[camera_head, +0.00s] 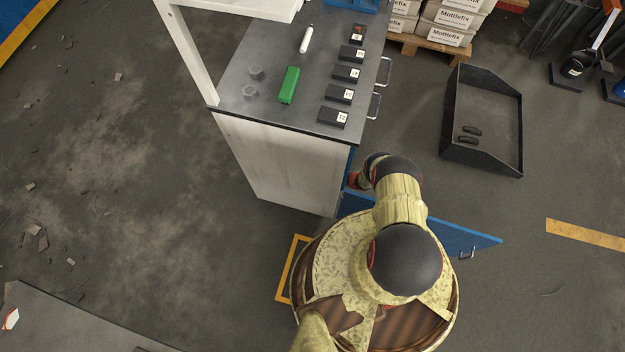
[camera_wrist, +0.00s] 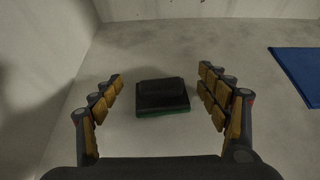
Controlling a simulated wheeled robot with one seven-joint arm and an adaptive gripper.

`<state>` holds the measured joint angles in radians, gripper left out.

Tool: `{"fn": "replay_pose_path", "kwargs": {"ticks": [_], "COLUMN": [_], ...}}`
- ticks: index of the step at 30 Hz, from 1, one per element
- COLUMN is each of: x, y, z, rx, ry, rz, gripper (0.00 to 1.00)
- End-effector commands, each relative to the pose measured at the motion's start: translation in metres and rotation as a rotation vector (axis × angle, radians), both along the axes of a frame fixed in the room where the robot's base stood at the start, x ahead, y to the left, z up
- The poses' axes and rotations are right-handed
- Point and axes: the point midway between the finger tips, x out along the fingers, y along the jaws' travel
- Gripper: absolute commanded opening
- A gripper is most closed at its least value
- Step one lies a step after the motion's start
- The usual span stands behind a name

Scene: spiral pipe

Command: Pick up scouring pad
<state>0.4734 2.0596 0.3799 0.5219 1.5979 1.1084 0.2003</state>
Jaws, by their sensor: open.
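A dark block with a green lower edge, which looks like the scouring pad (camera_wrist: 162,97), lies on a pale grey surface in the middle of the wrist view. My gripper (camera_wrist: 160,76) is open, with one finger on each side of the pad. There is a clear gap between the pad and both fingers. In the head view my arm reaches to the side of the workbench cabinet (camera_head: 285,165), and my gripper and the pad are hidden there.
Pale walls (camera_wrist: 200,10) stand close around the surface in the wrist view. A blue panel (camera_wrist: 300,75) lies at right. The head view shows an open blue door (camera_head: 465,238) beside my arm. The bench top (camera_head: 235,95) holds a green block (camera_head: 289,85) and several dark boxes.

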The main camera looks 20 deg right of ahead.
Motion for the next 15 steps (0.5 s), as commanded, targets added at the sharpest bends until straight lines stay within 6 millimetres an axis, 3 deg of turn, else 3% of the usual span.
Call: {"fn": "replay_pose_path", "kwargs": {"ticks": [6,15], "x": [0.0005,0.0004], "y": [0.0004,0.0004], "z": [0.0001,0.0001], "rx": [0.000,0.000], "ry": [0.000,0.000], "rz": [0.000,0.000], "gripper": [0.75,0.58]}}
